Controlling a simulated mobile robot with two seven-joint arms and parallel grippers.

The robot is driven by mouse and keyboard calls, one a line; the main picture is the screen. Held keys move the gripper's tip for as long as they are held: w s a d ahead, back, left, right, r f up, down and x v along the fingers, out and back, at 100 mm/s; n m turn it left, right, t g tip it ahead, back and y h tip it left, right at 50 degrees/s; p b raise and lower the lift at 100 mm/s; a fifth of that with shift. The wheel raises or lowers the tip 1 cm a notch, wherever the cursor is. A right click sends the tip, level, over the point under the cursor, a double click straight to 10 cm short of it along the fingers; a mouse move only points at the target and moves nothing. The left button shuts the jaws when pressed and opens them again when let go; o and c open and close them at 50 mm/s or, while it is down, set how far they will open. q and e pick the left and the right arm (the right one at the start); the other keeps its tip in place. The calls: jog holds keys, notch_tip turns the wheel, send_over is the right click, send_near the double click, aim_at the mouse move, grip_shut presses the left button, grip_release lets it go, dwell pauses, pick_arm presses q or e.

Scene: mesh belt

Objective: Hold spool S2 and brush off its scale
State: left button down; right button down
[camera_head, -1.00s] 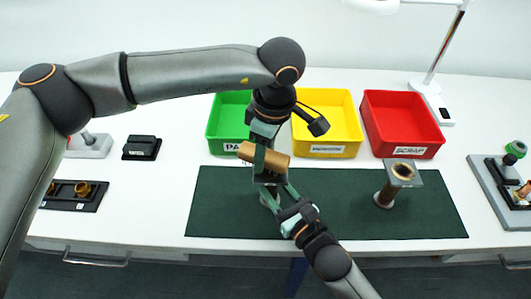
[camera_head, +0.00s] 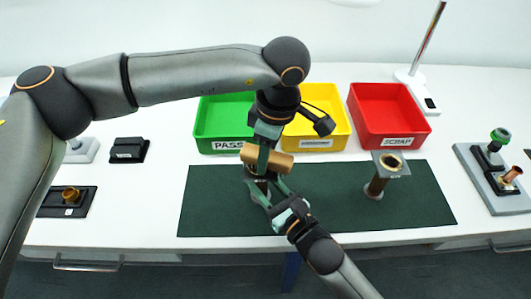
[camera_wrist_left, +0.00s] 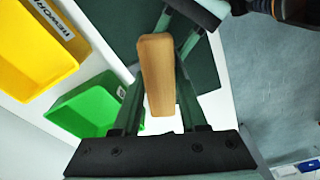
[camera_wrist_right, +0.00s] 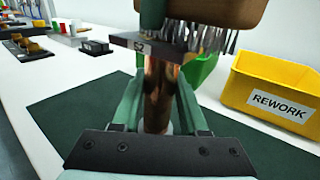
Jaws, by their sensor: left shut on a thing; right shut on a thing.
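A wooden-backed brush (camera_head: 281,163) is in my left gripper (camera_head: 264,160), which is shut on it; its back also fills the middle of the left wrist view (camera_wrist_left: 158,75). Spool S2, a copper-brown tube with a square grey flange (camera_wrist_right: 125,42) labelled S2, is upright in my right gripper (camera_wrist_right: 155,105), which is shut around the tube (camera_wrist_right: 158,90). The brush lies above the flange, its bristles (camera_wrist_right: 210,38) hanging at the flange's top and edge. Arm and brush hide most of S2 in the head view.
A second spool (camera_head: 376,185) stands upright on the right of the green mat (camera_head: 320,215). Green (camera_head: 205,135), yellow (camera_head: 335,140) and red (camera_head: 370,130) bins line the back. A black holder (camera_head: 50,203) is at left, a grey fixture (camera_head: 485,190) at right.

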aim_at(251, 149)
pick_arm(q)
jog(key=shift+w+a, duration=0.3)
jog(key=shift+a, duration=0.5)
jog(key=shift+w+a, duration=0.3)
jog(key=shift+a, duration=0.45)
pick_arm(e)
jog(key=shift+r, duration=0.1)
pick_arm(q)
jog(key=shift+s+d, duration=0.3)
jog(key=shift+d, duration=0.4)
jog(key=shift+s+d+f, duration=0.1)
jog(key=shift+s+d, duration=0.15)
jog(key=shift+d, duration=0.25)
jog(key=shift+s+d, duration=0.2)
jog(key=shift+d, duration=0.3)
jog(key=shift+r, duration=3.55)
pick_arm(e)
jog(key=shift+c, duration=1.8)
grip_release()
